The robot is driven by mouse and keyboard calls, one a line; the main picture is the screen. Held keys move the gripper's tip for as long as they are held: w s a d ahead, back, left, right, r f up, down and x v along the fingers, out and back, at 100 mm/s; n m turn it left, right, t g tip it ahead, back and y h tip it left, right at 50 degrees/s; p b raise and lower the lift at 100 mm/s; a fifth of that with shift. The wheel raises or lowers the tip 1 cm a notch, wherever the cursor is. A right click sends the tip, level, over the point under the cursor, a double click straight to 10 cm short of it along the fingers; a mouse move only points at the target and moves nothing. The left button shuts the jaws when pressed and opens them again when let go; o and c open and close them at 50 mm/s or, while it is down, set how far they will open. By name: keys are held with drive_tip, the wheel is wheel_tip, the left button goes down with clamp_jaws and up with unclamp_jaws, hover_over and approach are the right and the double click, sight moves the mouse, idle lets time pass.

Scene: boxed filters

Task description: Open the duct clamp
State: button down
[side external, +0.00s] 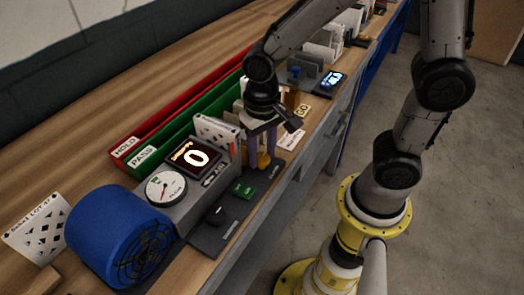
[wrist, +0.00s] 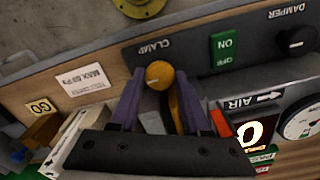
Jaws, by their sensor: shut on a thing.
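The duct clamp's lever has a round orange-yellow knob (wrist: 159,75) and an orange arm, in front of the CLAMP label (wrist: 152,48) in the wrist view. In the side view the yellow lever (side external: 264,161) stands at the right end of the grey test unit (side external: 190,205). My gripper (wrist: 160,84) has its two purple fingers on either side of the lever, shut on it. In the side view my gripper (side external: 259,148) points down over the clamp, and its fingers partly hide it. A white patterned filter (side external: 216,132) stands upright beside the clamp, left of my gripper.
A blue fan (side external: 112,232) and a dial gauge (side external: 166,187) are left of a display (side external: 192,158) reading 0. A green ON switch (side external: 243,189) and damper knob (side external: 217,212) sit in front. Red HOLD (side external: 160,121) and green PASS (side external: 180,133) bins lie behind.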

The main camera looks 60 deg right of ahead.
drive_tip(key=n, duration=0.4)
drive_tip(key=shift+n, duration=0.4)
drive_tip(key=n, duration=0.9)
drive_tip(key=shift+n, duration=2)
drive_tip(key=shift+c, duration=1.8)
unclamp_jaws()
